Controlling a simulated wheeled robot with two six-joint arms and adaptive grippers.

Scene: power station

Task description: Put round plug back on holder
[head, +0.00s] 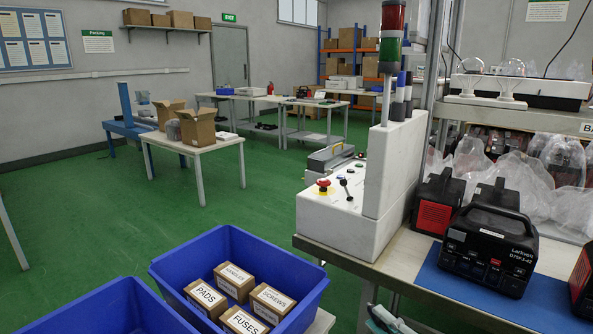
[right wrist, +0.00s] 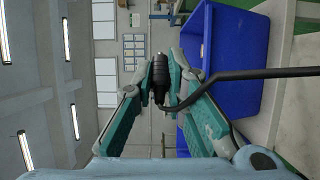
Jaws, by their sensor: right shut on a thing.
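A black ribbed round plug (right wrist: 158,72) with a thick black cable (right wrist: 240,76) shows in the right wrist view. My right gripper (right wrist: 160,88) is shut on the plug, with one teal finger on each side of it. The cable bends at the plug's near end and runs off to the right of that view. In the head view only a small part of my right gripper (head: 385,322) shows at the bottom edge, by the workbench front; the plug is not clear there. I cannot make out the plug's holder in either view. My left gripper is not in view.
A blue bin (head: 240,252) with small labelled boxes stands left of the workbench (head: 345,245), beside another blue bin (head: 115,310). On the bench are a white control box (head: 350,195) with a red button and a black-red power station (head: 490,245) on a blue mat (head: 455,280).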

